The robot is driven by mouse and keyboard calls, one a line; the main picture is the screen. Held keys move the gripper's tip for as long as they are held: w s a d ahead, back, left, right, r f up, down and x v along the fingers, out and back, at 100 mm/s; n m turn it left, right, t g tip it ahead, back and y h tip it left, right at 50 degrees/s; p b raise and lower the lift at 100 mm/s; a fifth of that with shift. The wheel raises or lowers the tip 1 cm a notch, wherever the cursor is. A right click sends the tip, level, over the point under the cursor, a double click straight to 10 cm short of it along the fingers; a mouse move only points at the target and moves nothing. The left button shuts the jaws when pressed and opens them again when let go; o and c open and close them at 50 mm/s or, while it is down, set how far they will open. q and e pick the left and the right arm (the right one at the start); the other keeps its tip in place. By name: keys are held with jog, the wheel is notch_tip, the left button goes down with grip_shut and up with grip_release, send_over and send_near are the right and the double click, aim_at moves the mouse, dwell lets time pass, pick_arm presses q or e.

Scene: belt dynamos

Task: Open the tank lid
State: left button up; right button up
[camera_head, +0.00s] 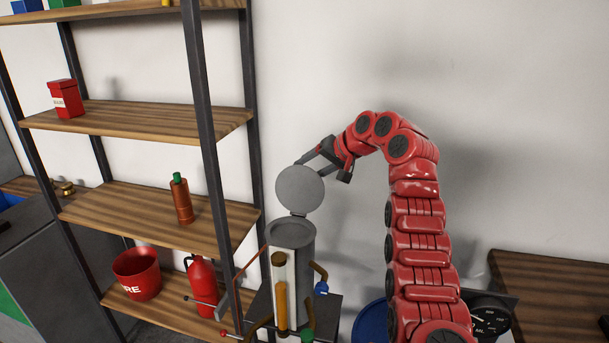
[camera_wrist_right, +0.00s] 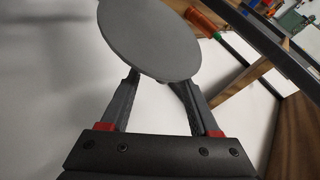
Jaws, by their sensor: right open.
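The tank (camera_head: 292,238) is a grey upright cylinder with a sight tube on its front. Its round grey lid (camera_head: 300,190) stands raised, nearly upright, above the tank's far rim. My right gripper (camera_head: 312,162) is behind the lid's upper edge, with its jaws open. In the right wrist view the lid (camera_wrist_right: 152,38) covers the fingertips of the right gripper (camera_wrist_right: 160,82). I cannot tell whether the fingers touch the lid. My left gripper is not in view.
A shelf rack (camera_head: 150,205) with a red bucket (camera_head: 137,273), a fire extinguisher (camera_head: 202,285) and a brown bottle (camera_head: 181,198) stands left of the tank. A blue round object (camera_head: 370,322) and a gauge (camera_head: 488,320) are at the lower right. The wall behind is bare.

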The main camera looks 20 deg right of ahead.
jog(key=b+v, duration=0.3)
jog(key=v, duration=1.1)
jog(key=shift+s+d+b, duration=0.2)
jog(key=shift+b, duration=0.1)
jog(key=shift+f, duration=0.15)
